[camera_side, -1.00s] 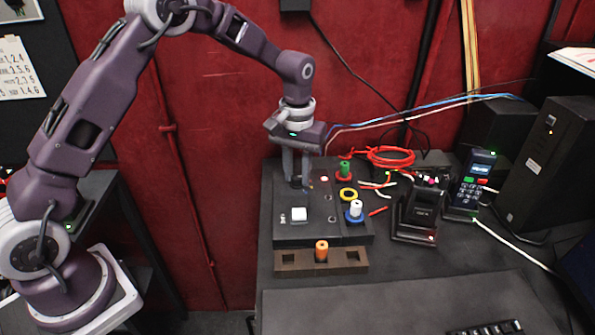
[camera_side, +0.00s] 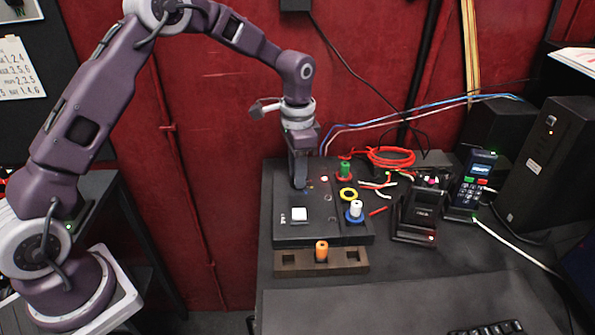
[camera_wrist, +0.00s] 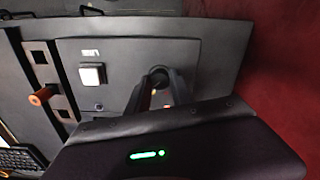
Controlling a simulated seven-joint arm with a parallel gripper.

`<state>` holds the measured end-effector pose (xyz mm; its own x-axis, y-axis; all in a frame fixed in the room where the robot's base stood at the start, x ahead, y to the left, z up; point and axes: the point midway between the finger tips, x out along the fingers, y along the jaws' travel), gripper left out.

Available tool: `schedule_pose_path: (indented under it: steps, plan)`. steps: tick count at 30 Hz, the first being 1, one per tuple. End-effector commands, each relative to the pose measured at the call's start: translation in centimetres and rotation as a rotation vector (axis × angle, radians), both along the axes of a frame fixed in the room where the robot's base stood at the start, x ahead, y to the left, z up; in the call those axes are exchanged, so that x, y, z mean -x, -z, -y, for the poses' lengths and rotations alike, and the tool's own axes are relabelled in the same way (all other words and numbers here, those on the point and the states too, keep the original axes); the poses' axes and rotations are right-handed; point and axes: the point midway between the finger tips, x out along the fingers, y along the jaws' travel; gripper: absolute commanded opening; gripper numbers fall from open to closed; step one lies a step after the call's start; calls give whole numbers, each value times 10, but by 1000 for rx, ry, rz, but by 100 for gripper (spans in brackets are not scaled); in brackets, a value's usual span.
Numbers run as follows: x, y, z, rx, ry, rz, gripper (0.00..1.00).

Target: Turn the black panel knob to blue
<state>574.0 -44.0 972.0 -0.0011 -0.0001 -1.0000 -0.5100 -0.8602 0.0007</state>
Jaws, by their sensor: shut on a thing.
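The black panel (camera_side: 322,236) lies on the desk. Its black knob (camera_wrist: 160,74) shows as a dark round shape in the wrist view, between my fingers. In the side view the fingers mostly hide it. My gripper (camera_side: 300,186) points down over the panel's far left part and is shut on the knob; its fingers also show in the wrist view (camera_wrist: 158,90). A small yellow mark (camera_wrist: 153,92) shows between the fingers. Small coloured specks lie just right of the fingertips in the side view. I cannot tell which colour the knob points to.
A white square button (camera_side: 299,214) is on the panel, with a lit red lamp (camera_side: 324,179) near the gripper.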

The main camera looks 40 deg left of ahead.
Motion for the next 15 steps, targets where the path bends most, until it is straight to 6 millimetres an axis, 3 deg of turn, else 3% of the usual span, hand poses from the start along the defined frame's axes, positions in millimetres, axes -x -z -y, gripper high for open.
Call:
schedule_pose_path:
  steps: [15]
  plan:
    - [-1,-2,0,1,183,4,0]
